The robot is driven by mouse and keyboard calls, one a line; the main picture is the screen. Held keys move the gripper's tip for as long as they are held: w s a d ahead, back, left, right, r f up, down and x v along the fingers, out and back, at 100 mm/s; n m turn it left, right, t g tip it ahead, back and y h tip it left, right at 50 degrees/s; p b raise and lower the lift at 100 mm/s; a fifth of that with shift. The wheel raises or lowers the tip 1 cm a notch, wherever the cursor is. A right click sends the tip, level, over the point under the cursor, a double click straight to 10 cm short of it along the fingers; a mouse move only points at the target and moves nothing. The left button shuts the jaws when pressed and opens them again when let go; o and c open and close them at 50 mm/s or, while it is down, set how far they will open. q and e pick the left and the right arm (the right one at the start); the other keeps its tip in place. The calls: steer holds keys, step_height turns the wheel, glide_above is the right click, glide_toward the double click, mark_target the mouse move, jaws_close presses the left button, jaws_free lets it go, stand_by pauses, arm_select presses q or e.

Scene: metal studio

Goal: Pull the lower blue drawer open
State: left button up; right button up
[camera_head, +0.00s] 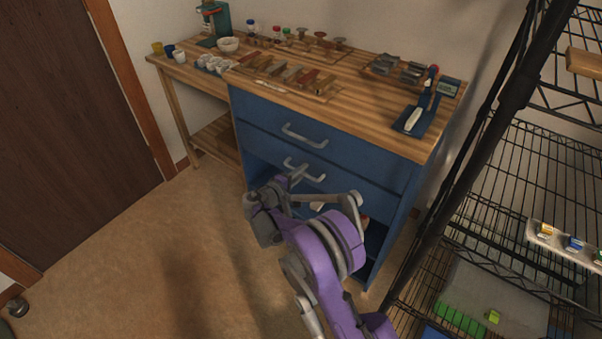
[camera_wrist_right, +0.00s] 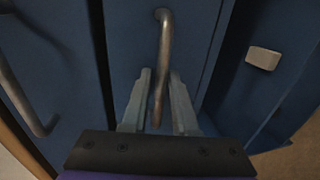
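The blue cabinet has two drawers under its wooden top. The lower blue drawer (camera_head: 335,184), with its grey bar handle (camera_head: 318,178), looks shut. My right gripper (camera_head: 295,174) is at that handle, partly covering it in the head view. In the right wrist view, the lower handle (camera_wrist_right: 163,50) runs down between the two fingers of my right gripper (camera_wrist_right: 160,100). The fingers are apart, one on each side of the bar, with visible gaps. My left gripper is not in view.
The upper drawer's handle (camera_head: 305,136) is just above; that drawer looks shut. An open shelf space below the drawers holds a pale item (camera_wrist_right: 263,58). A black wire rack (camera_head: 505,190) stands close on the right. The floor (camera_head: 150,250) in front and left is clear.

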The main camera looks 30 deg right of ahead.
jaws_close()
stand_by(1.3)
